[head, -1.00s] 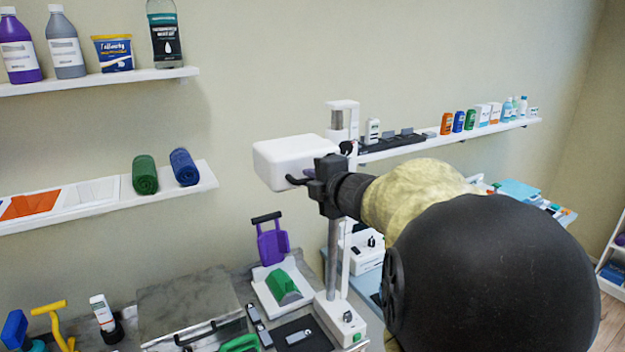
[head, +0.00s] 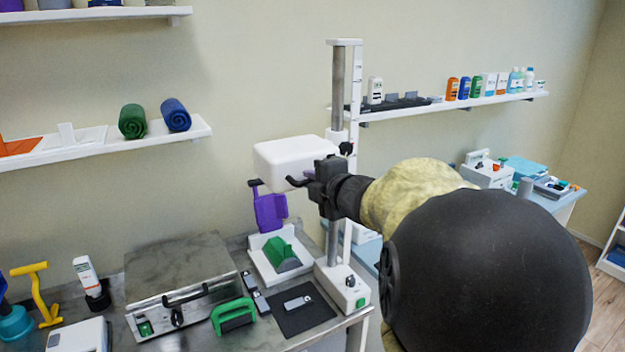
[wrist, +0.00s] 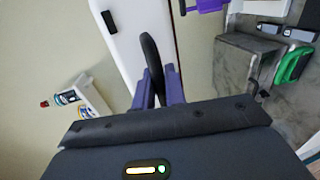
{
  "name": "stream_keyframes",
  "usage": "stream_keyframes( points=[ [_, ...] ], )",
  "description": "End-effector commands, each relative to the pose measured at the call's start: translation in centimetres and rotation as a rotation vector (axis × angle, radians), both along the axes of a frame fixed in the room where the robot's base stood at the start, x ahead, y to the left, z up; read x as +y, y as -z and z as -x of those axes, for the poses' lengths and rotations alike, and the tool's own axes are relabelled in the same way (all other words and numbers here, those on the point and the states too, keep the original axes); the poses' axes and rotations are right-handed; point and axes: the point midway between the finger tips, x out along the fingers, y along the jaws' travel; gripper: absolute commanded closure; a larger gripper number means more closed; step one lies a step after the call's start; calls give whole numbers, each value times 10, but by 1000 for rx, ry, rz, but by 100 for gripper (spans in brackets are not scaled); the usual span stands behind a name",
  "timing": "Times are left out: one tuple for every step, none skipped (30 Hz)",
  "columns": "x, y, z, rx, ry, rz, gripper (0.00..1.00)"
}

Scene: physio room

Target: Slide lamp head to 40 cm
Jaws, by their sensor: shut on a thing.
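The lamp head (head: 292,158) is a white rounded box on a grey upright post (head: 338,85). It sits partway down the post, with a good length of post bare above it. A thin white upright strip (head: 355,95) with small marks stands beside the post; the marks are too small to read. My gripper (head: 318,178) is at the lamp head's front right lower edge. In the wrist view my gripper (wrist: 158,90) is shut on a black handle (wrist: 151,58) beside the white lamp head (wrist: 140,30). A black knob (head: 346,148) shows at the post.
The post's white base (head: 342,290) stands on the grey counter. Wall shelves (head: 450,107) run behind. My arm hides part of the right.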

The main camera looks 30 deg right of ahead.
Motion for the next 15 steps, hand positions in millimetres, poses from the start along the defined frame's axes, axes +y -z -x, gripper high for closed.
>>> stream_keyframes(
  points=[
    [0, 17, 0, 3, 0, 0, 100],
    [0, 20, 0, 3, 0, 0, 100],
    [0, 25, 0, 3, 0, 0, 100],
    [0, 27, 0, 3, 0, 0, 100],
    [0, 30, 0, 3, 0, 0, 100],
    [0, 33, 0, 3, 0, 0, 100],
    [0, 35, 0, 2, 0, 0, 100],
    [0, 36, 0, 2, 1, -1, 100],
    [0, 38, 0, 2, 1, -1, 100],
    [0, 38, 0, 2, 1, -1, 100],
    [0, 39, 0, 2, 1, -1, 100],
    [0, 40, 0, 2, 1, -1, 100],
    [0, 40, 0, 2, 1, -1, 100],
    [0, 40, 0, 1, 1, -1, 100],
    [0, 40, 0, 1, 1, -1, 100]
  ],
)
